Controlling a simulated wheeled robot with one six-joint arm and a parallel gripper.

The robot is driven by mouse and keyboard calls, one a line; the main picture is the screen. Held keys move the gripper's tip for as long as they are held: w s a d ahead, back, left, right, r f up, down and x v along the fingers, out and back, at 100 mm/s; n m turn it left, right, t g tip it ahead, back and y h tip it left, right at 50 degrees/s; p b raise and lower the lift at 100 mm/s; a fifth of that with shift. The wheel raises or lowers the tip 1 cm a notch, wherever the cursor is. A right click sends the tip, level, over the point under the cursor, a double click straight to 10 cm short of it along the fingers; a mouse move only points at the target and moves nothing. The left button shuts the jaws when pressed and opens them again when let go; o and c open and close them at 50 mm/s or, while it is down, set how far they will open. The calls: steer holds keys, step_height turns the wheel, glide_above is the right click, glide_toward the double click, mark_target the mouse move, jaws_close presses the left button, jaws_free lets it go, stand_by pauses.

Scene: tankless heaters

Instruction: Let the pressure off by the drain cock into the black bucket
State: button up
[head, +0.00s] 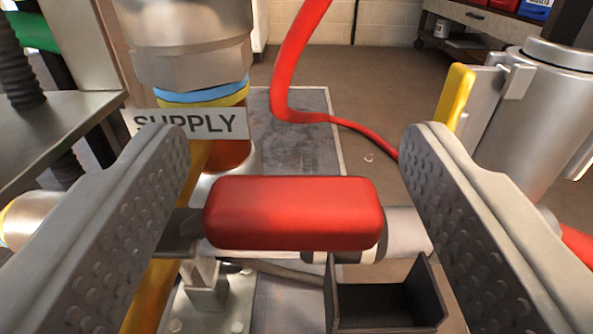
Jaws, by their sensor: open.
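A red, rounded bar-shaped handle (293,213) lies crosswise in the middle of the head view, on metal pipe fittings. I take it for the drain cock's handle. My gripper (300,190) is open, with one ridged grey finger on each side of the handle. I see gaps between handle and fingers, and nothing is held. A black, open-topped, square-sided container (385,328), which looks like the black bucket, shows below and right of the handle. Its inside is dark, and its lower part is cut off by the frame. The cock's outlet cannot be made out.
A SUPPLY tag (190,123) hangs on a vertical pipe at left, behind the left finger. A red hose (290,75) runs down behind the handle to the right. A metal cylinder with a yellow lever (455,95) stands at right. A metal shelf (60,125) is at left.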

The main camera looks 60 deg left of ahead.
steer(key=v, duration=1.7)
